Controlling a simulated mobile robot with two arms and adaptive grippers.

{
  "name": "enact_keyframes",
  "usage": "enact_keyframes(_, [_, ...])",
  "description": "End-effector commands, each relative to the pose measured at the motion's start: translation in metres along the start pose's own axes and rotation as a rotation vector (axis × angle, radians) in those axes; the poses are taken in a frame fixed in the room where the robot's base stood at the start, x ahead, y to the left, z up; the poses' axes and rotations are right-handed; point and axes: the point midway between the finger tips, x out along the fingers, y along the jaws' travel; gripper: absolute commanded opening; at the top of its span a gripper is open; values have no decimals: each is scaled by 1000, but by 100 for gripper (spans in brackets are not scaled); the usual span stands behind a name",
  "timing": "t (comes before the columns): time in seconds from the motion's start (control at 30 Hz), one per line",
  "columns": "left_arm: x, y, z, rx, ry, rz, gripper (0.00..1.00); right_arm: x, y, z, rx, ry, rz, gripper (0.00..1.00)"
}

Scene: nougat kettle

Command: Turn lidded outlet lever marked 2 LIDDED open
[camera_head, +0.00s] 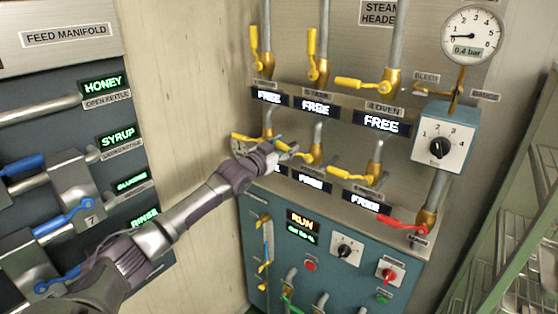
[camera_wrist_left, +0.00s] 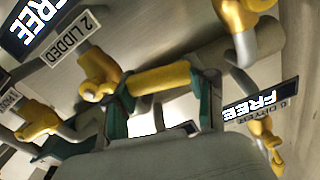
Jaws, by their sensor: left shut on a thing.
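The label 2 LIDDED (camera_wrist_left: 80,38) shows tilted in the left wrist view, beside a yellow valve with a yellow lever (camera_wrist_left: 160,78). My left gripper (camera_head: 283,150) reaches the lower row of valves on the steam panel in the head view. In the left wrist view its two fingers stand on either side of the yellow lever and it is shut on it. In the head view the gripper covers part of the valves there, so the held lever is hard to make out. My right gripper is not in view.
Other yellow levers are close by, such as one at the lower right (camera_head: 355,174) and a red lever (camera_head: 402,224). FREE displays (camera_head: 381,124) line the panel. A blue control box (camera_head: 443,137) sits to the right. The feed manifold (camera_head: 65,35) stands at the left.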

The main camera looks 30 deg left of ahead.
Motion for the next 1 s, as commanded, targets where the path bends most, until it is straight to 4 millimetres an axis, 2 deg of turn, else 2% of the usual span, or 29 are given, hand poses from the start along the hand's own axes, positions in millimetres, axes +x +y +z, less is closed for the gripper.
enact_keyframes(0.17, [8, 1, -16, 169, 2, 1, 0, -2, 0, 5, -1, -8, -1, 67])
enact_keyframes(0.47, [9, 10, -37, 453, 2, 2, 0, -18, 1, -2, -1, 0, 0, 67])
enact_keyframes(1.0, [9, 38, -65, 961, 2, 2, 0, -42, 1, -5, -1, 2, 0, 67])
